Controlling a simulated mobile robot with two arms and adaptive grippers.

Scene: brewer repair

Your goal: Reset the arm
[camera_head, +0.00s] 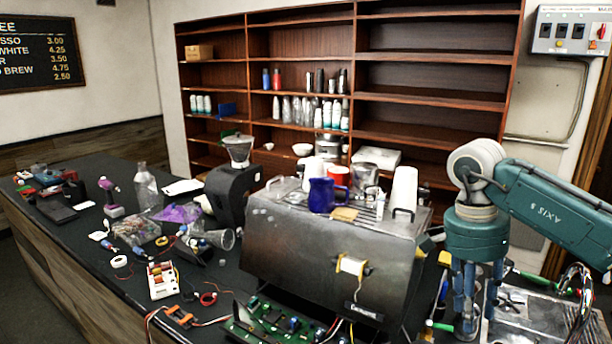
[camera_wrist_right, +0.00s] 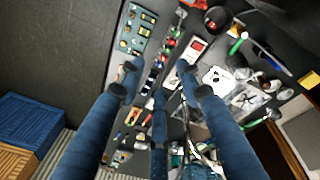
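My right arm (camera_head: 555,205), teal with a white joint, comes in from the right edge in the head view. Its gripper (camera_head: 468,318) hangs with blue fingers pointing down, just right of the steel brewer (camera_head: 305,255). In the right wrist view the three blue fingers of the gripper (camera_wrist_right: 158,78) are spread apart with nothing between them, above the cluttered counter. The gripper is open and empty. My left arm and gripper do not show in either view.
Tools lie near the right gripper. A mostly empty wooden shelf (camera_head: 432,98) stands behind. A blue crate (camera_wrist_right: 38,122) sits on the floor.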

